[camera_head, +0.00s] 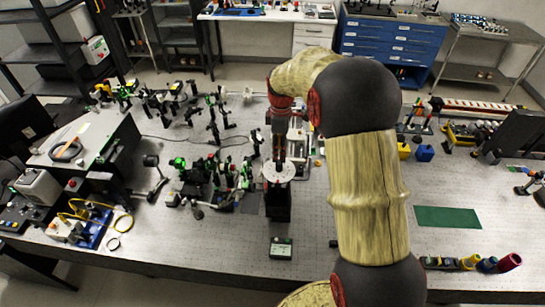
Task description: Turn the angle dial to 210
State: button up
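A pale round disc (272,176), which looks like the angle dial, sits on top of a dark upright block (278,207) near the middle of the bench. Its markings and current angle are too small to read. My gripper (278,162) points straight down over the back part of the disc, with its fingertips at or just above it. I cannot tell whether they touch the dial or whether the fingers are apart or closed. My gripper hides part of the disc's far side.
Optical mounts (222,172) stand close on the left. A green mat (448,217) lies on the right, with coloured cylinders (487,264) along the front edge. The front-centre bench top (215,240) is mostly clear.

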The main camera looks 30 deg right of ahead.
aim_at(279, 161)
jog(key=shift+w+a+r+n, duration=0.1)
jog(key=shift+w+r+n, duration=0.15)
jog(key=shift+n, duration=0.75)
jog(key=shift+s+d+f+n, duration=0.15)
jog(key=shift+s+d+n, duration=0.1)
jog(key=shift+n, duration=0.25)
jog(key=shift+a+f, duration=0.2)
jog(key=shift+f, duration=0.1)
jog(key=shift+w+f+p, duration=0.1)
jog(key=shift+f+p, duration=0.55)
jog(key=shift+f, duration=2.8)
jog(key=shift+c, duration=1.2)
jog(key=c, duration=0.7)
grip_shut()
